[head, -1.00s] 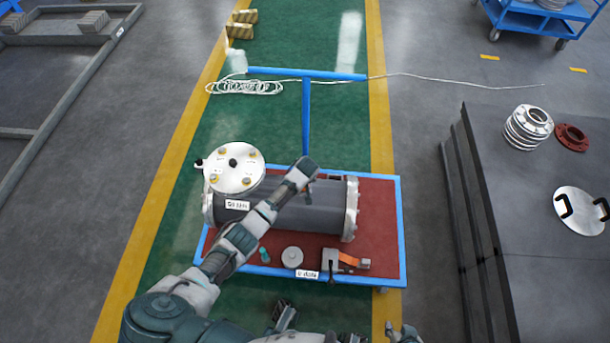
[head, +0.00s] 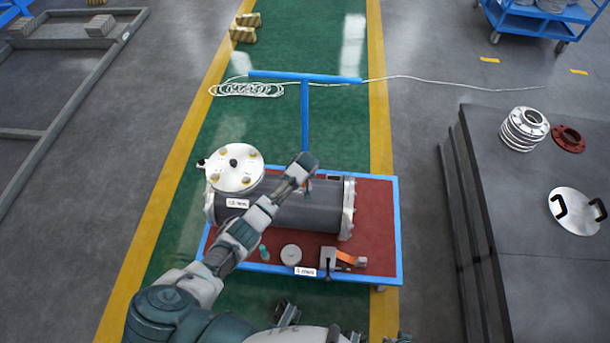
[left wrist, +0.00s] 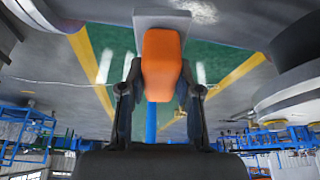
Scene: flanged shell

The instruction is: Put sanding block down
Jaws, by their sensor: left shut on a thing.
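In the left wrist view my left gripper (left wrist: 160,100) is shut on the sanding block (left wrist: 162,58), an orange body with a flat grey plate at its far end. One finger lies on each side of the orange body. In the head view my left arm reaches across the dark cylindrical shell (head: 325,207), with the left gripper's end (head: 306,163) above the shell's far side. The block is hidden there by the arm.
The shell lies on a blue-framed cart with a red top (head: 378,215). A flanged white disc (head: 234,168) is at its left. A grey puck (head: 291,254) and an orange-and-grey tool (head: 345,259) lie at the near edge. A dark table (head: 500,215) stands at right.

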